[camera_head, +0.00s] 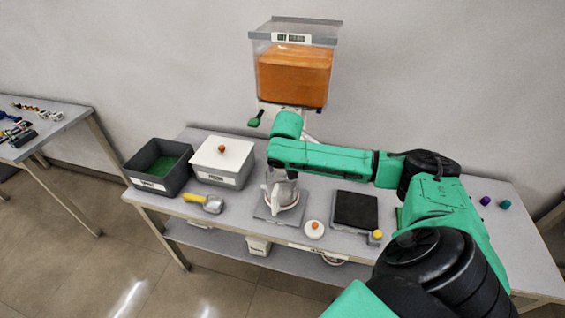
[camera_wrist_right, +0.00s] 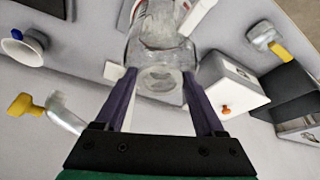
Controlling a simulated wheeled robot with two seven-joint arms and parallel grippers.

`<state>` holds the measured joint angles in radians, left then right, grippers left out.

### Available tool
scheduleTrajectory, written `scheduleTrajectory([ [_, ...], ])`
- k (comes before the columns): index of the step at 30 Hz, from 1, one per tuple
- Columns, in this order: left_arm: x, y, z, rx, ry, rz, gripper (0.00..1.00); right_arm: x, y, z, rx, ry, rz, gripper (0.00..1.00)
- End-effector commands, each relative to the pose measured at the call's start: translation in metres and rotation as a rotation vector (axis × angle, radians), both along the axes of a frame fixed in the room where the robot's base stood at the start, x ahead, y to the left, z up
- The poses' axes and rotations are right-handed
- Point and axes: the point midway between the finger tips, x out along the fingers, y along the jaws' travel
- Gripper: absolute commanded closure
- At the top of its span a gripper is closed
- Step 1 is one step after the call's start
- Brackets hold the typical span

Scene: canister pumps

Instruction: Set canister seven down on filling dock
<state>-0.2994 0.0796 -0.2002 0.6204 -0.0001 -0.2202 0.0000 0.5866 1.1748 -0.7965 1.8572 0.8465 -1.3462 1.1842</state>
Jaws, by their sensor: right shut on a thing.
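My right gripper (camera_head: 281,178) points down under the wall dispenser and is shut on a clear canister (camera_head: 284,205). In the right wrist view its purple fingers (camera_wrist_right: 163,88) are on either side of the clear canister (camera_wrist_right: 160,52). No number is readable on it. The canister is over a light grey square plate (camera_head: 262,213), which looks like the filling dock. I cannot tell whether its base touches the plate. The gripper and arm hide part of the canister. My left gripper is not in view.
The dispenser (camera_head: 293,77) with orange contents hangs above. On the table (camera_head: 320,190) are a grey bin (camera_head: 140,164), a white lidded box (camera_head: 222,165), a yellow-handled scoop (camera_head: 205,202), a white lid (camera_head: 314,230) and a black pad (camera_head: 355,208).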

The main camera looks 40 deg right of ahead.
Motion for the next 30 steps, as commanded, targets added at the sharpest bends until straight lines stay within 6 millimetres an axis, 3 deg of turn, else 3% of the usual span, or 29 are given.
scheduleTrajectory([
  [30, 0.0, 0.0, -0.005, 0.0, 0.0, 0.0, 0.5, 0.0, 0.0, -0.02, -0.001, -0.001, 0.0, 1.0],
])
